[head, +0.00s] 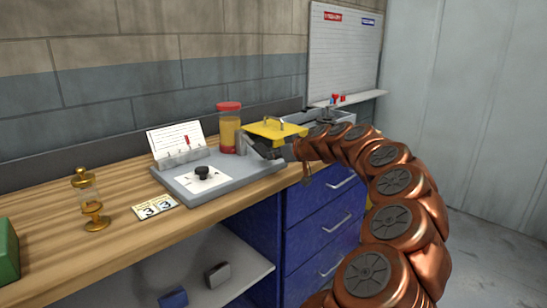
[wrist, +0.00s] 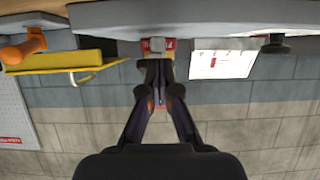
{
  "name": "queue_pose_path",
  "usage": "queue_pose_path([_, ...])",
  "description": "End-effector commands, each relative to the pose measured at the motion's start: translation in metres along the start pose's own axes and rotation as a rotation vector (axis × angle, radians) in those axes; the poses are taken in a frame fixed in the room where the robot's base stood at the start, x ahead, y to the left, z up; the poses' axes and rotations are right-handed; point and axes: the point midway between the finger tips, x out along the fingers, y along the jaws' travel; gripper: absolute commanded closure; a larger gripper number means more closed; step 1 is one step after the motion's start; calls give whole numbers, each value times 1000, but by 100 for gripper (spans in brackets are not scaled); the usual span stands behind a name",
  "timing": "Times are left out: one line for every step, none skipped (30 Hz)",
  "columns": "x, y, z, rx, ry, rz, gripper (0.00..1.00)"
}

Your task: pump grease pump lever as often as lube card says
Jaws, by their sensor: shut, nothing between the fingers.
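The grease pump's reservoir (head: 230,131), a yellow cylinder with a red lid, stands at the back of a grey base plate (head: 235,179). A grey post (head: 241,143) stands against its right side. My gripper (head: 256,147) is at that post, its fingers shut and empty; I cannot tell whether they touch it. I cannot clearly make out the lever. The lube card (head: 175,137) leans in a grey holder with a red marker on it; its writing is too small to read.
A black knob (head: 203,172) sits on a white square. Number tiles (head: 155,207) reading 3 and 3 and a brass oiler (head: 94,213) stand left. A yellow handled plate (head: 273,131) is close behind my gripper. Blue drawers (head: 318,235) are below.

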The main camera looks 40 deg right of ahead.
Motion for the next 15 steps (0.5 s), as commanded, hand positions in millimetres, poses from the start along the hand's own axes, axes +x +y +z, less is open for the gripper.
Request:
queue_pose_path([-2, 0, -2, -1, -1, -1, 100])
queue_pose_path([-4, 0, -4, -1, -1, -1, 100])
queue_pose_path([-7, -1, -8, -2, 0, -1, 100])
queue_pose_path([-10, -1, -11, -3, 0, -1, 100])
queue_pose_path([-12, -1, -14, -4, 0, -1, 100])
queue_pose_path([-16, -1, -19, -4, 1, 0, 100])
queue_pose_path([-19, -1, -23, -3, 1, 0, 100])
queue_pose_path([-22, -1, -26, -4, 2, 0, 100])
queue_pose_path([-28, -1, -27, -2, 2, 0, 100])
queue_pose_path([-33, -1, -27, -1, 3, -2, 100])
queue_pose_path([-37, -1, -26, -1, 3, -2, 100])
queue_pose_path([-43, -1, -26, -1, 3, -1, 100])
queue_pose_path([-48, -1, -25, -1, 2, -1, 100])
queue_pose_path([-52, -1, -25, -1, 2, -1, 100])
queue_pose_path([-58, -1, -25, -1, 2, -1, 100])
